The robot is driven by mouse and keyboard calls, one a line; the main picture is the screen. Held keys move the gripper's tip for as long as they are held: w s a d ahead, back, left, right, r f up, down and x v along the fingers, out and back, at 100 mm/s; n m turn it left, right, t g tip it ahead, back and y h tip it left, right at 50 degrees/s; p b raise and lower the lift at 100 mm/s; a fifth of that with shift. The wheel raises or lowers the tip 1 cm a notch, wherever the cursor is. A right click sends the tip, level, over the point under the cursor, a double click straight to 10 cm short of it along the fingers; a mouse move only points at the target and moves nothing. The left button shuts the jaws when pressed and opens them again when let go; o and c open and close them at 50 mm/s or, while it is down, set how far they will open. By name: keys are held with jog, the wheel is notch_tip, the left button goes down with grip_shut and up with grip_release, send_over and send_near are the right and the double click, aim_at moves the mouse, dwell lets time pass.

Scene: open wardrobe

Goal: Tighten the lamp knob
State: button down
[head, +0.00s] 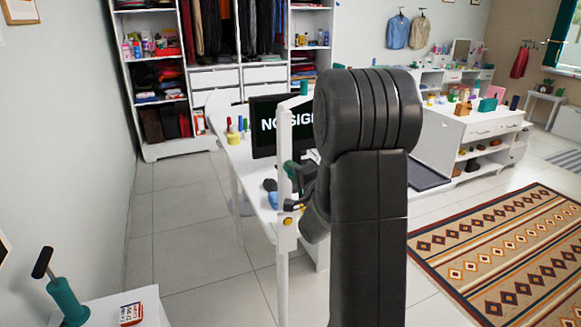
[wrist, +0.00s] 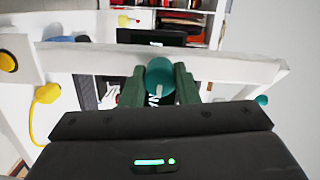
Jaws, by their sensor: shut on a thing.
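A round teal knob (wrist: 160,76) with a pale mark on its face sits at the middle of a white bar (wrist: 225,68) in the wrist view. My gripper (wrist: 160,88) has its two green fingers shut on the knob, one on each side. In the head view, my gripper (head: 296,176) is at the upright white bar (head: 285,135), and my dark arm hides most of it. I cannot tell the held knob apart there. A yellow knob (head: 288,221) is lower on the bar, and a teal piece (head: 304,88) is at its top.
The bar stands by a white desk (head: 258,205) with a monitor (head: 265,122) showing "NO SIGNAL". A yellow object (wrist: 47,94) lies left of my gripper. A white surface at lower left bears a teal-based lever (head: 63,296). Tiled floor (head: 180,215) is free left of the desk.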

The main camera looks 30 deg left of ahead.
jog(key=c, duration=0.8)
grip_release()
jog(key=b+v, duration=0.1)
jog(key=v, duration=0.7)
jog(key=shift+w, duration=0.1)
jog(key=shift+p+x, duration=0.5)
jog(key=shift+x, duration=3.45)
